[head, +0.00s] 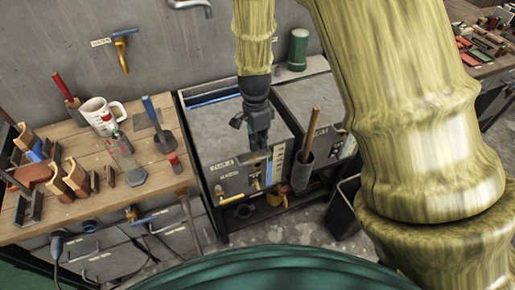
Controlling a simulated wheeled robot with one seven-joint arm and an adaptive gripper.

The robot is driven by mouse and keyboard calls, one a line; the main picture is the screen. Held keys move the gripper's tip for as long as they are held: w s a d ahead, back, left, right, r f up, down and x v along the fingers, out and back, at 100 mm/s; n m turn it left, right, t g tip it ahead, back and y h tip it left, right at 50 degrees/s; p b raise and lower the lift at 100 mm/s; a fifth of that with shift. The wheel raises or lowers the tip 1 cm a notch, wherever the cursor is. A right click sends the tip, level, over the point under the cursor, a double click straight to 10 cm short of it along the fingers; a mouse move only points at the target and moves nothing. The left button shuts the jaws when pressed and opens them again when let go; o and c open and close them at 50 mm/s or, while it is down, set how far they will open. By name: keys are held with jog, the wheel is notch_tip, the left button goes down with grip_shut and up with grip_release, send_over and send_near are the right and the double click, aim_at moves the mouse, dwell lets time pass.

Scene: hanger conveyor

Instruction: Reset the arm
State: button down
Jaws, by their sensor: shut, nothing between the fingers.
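My arm, with a yellowish streaked surface, reaches in from the upper right and comes down from the top middle in the head view. My gripper (262,140) is dark and points downward. It hangs in front of the grey metal cabinet (222,132), over its top and front edge. The fingers are shut with nothing seen between them. Whether the fingertips touch the cabinet cannot be told.
A green canister (298,48) stands behind the cabinets. A dark bin (345,210) stands at right.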

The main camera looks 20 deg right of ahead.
jog(key=shift+s+r+b, duration=0.2)
jog(key=shift+r+b, duration=0.05)
jog(key=shift+r, duration=0.95)
jog(key=shift+s+r+b, duration=0.15)
jog(key=shift+r+b, duration=0.1)
jog(key=shift+r, duration=0.9)
jog(key=s+d+f+n, duration=0.1)
jog(key=s+f+n, duration=0.15)
jog(key=f, duration=0.45)
jog(key=s+d+f+n, duration=0.1)
jog(key=s+f+n, duration=0.15)
jog(key=f, duration=0.45)
jog(key=s+f+n+t+b, duration=0.1)
jog(key=s+f+n+b, duration=0.1)
jog(key=s+f+n, duration=1)
jog(key=s+f, duration=0.7)
jog(key=s, duration=0.3)
jog(key=shift+s+f, duration=0.15)
jog(key=shift+f, duration=0.25)
jog(key=shift+d, duration=0.1)
